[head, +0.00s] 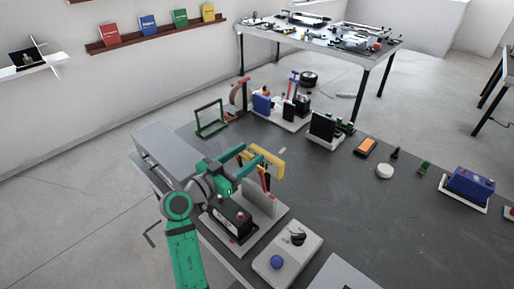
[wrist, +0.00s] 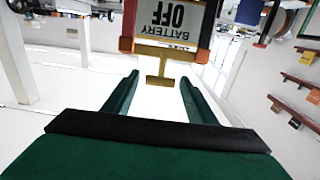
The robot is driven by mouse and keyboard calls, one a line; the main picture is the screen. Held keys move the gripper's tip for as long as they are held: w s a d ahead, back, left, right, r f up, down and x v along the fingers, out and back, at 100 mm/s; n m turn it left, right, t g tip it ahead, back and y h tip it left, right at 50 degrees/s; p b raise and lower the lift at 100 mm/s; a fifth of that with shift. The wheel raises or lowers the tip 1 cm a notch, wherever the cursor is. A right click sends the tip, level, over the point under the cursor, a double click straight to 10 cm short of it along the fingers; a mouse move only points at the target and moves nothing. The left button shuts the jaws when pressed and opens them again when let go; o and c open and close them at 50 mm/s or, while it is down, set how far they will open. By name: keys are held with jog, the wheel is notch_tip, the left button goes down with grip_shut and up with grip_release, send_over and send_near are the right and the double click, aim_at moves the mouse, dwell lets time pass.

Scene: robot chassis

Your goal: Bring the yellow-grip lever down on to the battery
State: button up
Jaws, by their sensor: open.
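The yellow-grip lever (head: 266,159) stands raised on red and dark arms above the battery stand, in the head view. In the wrist view its yellow T-shaped grip (wrist: 160,80) hangs below an upside-down "BATTERY OFF" plate (wrist: 170,20). The battery (head: 228,214) is a black block with red parts, on a light base under my arm. My green gripper (head: 246,160) is open beside the lever, above the battery. In the wrist view the grip appears between the two fingertips (wrist: 159,78), with clear gaps on both sides. Contact is not visible.
A grey upright plate (head: 260,204) stands beside the battery. A light box with a blue knob (head: 277,262) sits in front. A green frame (head: 210,118) and other devices stand farther back on the dark table (head: 335,205). The table's middle is mostly clear.

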jog(key=shift+x, duration=2.45)
grip_shut()
jog(key=shift+a, duration=0.1)
jog(key=shift+s, duration=0.1)
